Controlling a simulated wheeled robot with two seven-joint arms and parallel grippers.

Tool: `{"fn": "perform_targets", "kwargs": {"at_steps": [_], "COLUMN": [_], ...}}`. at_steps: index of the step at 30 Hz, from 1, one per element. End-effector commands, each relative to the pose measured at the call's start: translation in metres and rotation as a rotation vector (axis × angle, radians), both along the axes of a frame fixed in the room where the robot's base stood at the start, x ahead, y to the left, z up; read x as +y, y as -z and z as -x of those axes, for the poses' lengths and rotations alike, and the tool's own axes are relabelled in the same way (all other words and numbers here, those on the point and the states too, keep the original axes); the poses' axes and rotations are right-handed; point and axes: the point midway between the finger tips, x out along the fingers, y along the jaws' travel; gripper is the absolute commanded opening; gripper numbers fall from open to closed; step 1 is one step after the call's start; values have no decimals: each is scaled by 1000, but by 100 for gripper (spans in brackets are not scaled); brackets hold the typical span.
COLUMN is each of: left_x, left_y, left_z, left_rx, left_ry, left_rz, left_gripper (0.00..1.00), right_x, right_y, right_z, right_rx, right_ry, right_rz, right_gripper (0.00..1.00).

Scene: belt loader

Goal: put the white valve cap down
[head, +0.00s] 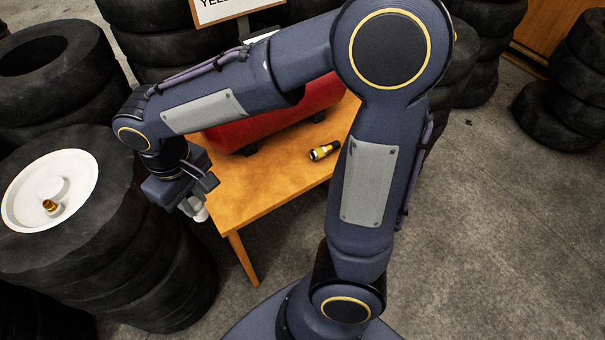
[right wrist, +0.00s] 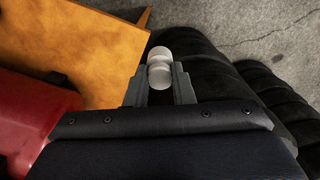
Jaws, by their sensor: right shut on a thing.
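The white valve cap (right wrist: 159,72) is between the fingertips of my right gripper (right wrist: 159,86) in the right wrist view, and the gripper is shut on it. In the head view my right gripper (head: 192,205) points down near the left edge of the wooden table (head: 255,190), with the cap (head: 201,214) partly showing below it. The cap is held in the air, beside the table edge and close to the tire stack. My left gripper is not in view.
A white dish (head: 75,172) with a brass fitting (head: 50,206) lies on a tire stack (head: 120,240) at left. The table's front left part is clear. More tires stand behind.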

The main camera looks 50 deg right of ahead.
Motion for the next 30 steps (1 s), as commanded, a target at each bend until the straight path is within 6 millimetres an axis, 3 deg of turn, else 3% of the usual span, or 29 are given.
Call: {"fn": "perform_targets", "kwargs": {"at_steps": [7, 17, 21, 30], "left_x": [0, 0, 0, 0], "left_y": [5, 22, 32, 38], "left_z": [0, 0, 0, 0], "left_rx": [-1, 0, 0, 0], "left_ry": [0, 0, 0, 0], "left_rz": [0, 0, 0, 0], "left_gripper": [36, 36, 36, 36], "right_x": [-11, -85, -106, -124], "right_y": [6, 43, 71, 92], "right_z": [-2, -29, -37, -45], "right_rx": [0, 1, 3, -1], "right_ry": [0, 2, 0, -4], "right_rz": [4, 4, 4, 3], "right_gripper": [0, 0, 0, 0]}}
